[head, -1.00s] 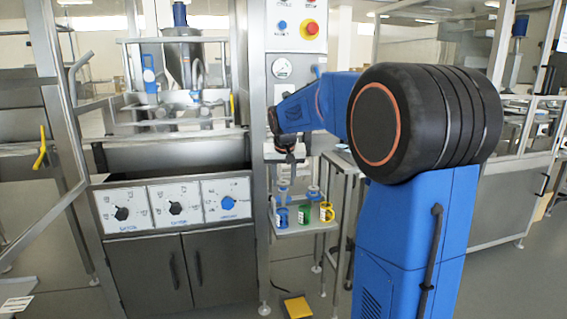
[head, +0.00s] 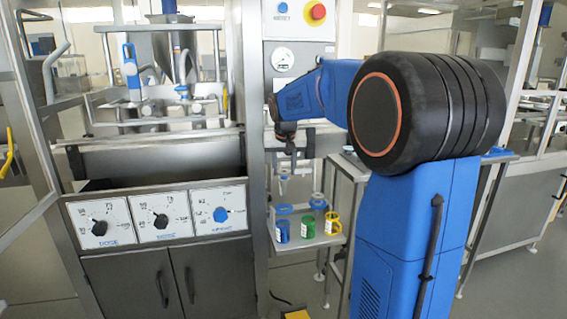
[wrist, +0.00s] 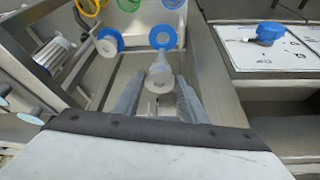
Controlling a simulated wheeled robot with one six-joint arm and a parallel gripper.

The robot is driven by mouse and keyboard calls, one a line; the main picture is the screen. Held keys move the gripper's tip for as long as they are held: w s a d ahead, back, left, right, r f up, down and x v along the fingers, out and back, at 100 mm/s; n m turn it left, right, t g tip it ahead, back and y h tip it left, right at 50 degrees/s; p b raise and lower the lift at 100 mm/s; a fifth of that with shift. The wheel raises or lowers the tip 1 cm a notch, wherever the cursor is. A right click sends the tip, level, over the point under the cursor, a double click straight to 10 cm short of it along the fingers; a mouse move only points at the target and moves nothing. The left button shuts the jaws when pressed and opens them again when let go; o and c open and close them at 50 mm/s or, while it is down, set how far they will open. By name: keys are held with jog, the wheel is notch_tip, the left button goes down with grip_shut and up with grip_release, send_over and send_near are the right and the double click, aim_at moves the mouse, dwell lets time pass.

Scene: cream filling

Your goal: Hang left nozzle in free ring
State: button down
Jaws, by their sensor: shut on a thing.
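My gripper (wrist: 158,100) is shut on a pale, translucent nozzle (wrist: 161,76) in the wrist view. The held nozzle's end lies just below a blue ring (wrist: 163,37) in the picture; whether they touch I cannot tell. A second blue ring (wrist: 108,42) beside it has a white round piece in it. In the head view the two rings show above the cups, one at left (head: 284,209) and one at right (head: 318,202). My gripper (head: 288,146) is small and dark there, above the left ring, and its fingertips are hard to make out.
Blue (head: 282,231), green (head: 308,227) and yellow (head: 332,224) cups stand on a small metal shelf under the rings. A steel post stands left of the shelf. A dial panel (head: 160,218) with several knobs is further left.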

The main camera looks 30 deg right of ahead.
aim_at(284, 175)
jog(key=shift+w+d, duration=0.15)
jog(key=shift+w, duration=0.2)
jog(key=shift+f, duration=2.35)
jog(key=shift+s, duration=0.15)
jog(key=shift+f, duration=3.4)
dwell(0.9)
jog(key=c, duration=1)
grip_release()
jog(key=shift+o, duration=0.4)
jog(key=o, duration=0.4)
jog(key=shift+c, duration=0.2)
